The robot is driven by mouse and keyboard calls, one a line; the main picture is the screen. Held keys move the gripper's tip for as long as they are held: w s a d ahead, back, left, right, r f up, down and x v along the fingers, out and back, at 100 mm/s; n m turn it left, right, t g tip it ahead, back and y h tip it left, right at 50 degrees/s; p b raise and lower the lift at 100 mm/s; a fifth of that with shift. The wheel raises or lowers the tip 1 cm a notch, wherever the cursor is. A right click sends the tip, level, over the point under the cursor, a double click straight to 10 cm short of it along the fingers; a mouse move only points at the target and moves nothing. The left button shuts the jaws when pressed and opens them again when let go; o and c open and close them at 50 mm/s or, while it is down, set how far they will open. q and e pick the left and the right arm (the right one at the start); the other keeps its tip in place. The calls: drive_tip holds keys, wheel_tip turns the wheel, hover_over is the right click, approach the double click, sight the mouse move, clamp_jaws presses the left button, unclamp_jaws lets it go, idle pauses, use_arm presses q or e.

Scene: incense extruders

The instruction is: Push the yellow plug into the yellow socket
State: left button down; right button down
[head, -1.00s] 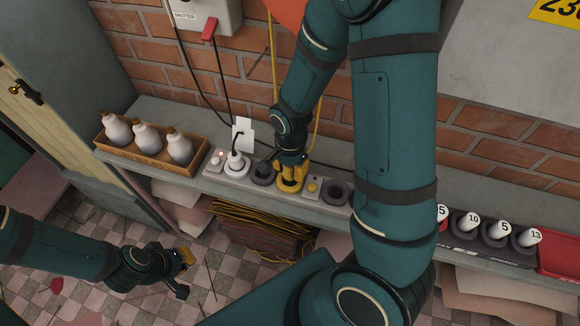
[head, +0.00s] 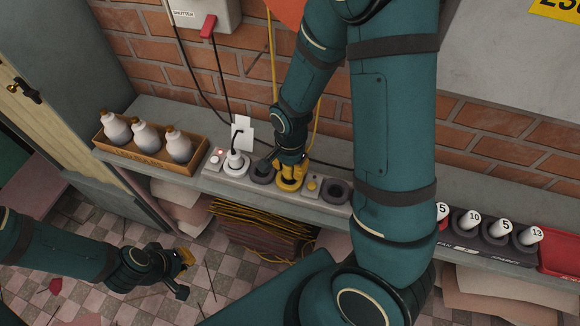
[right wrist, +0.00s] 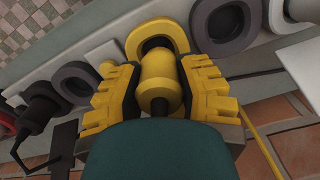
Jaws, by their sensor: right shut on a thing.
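The yellow socket (head: 287,187) is a thick ring on the shelf's row of sockets. It shows in the right wrist view (right wrist: 146,36) just beyond the plug, with its dark hole partly visible. My right gripper (head: 291,170) is shut on the yellow plug (right wrist: 158,75), which sits between its yellow ridged fingers. The plug's front end overlaps the socket's opening in that view; I cannot tell whether it is inside. In the head view the plug is largely hidden by the fingers. My left gripper (head: 184,275) is open and empty at the lower left, above the floor.
A white plug (head: 235,160) sits left of the yellow socket, with dark sockets (head: 338,191) on either side. A wooden tray (head: 150,152) of bottles stands at the left of the shelf. Numbered cylinders (head: 470,220) stand at the right. The brick wall is close behind.

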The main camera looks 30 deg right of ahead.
drive_tip(key=shift+s+a+f+b, duration=0.15)
drive_tip(key=shift+s+f+b, duration=0.15)
drive_tip(key=shift+s+f, duration=0.3)
drive_tip(key=shift+f+b, duration=0.45)
drive_tip(key=shift+f, duration=0.1)
drive_tip(key=c, duration=1.7)
unclamp_jaws()
drive_tip(key=shift+f, duration=0.15)
drive_tip(key=o, duration=0.8)
drive_tip(key=shift+w+f, duration=0.15)
drive_tip(key=shift+w, duration=0.3)
drive_tip(key=o, duration=0.4)
drive_tip(key=shift+w, duration=0.15)
drive_tip(key=shift+c, duration=0.2)
drive_tip(key=shift+s+r, duration=0.25)
drive_tip(key=shift+r, duration=0.05)
drive_tip(key=shift+w, duration=0.2)
drive_tip(key=shift+r, duration=0.35)
wheel_tip(320, 180, up, 11)
drive_tip(key=shift+s+r, duration=0.1)
drive_tip(key=shift+r, duration=0.05)
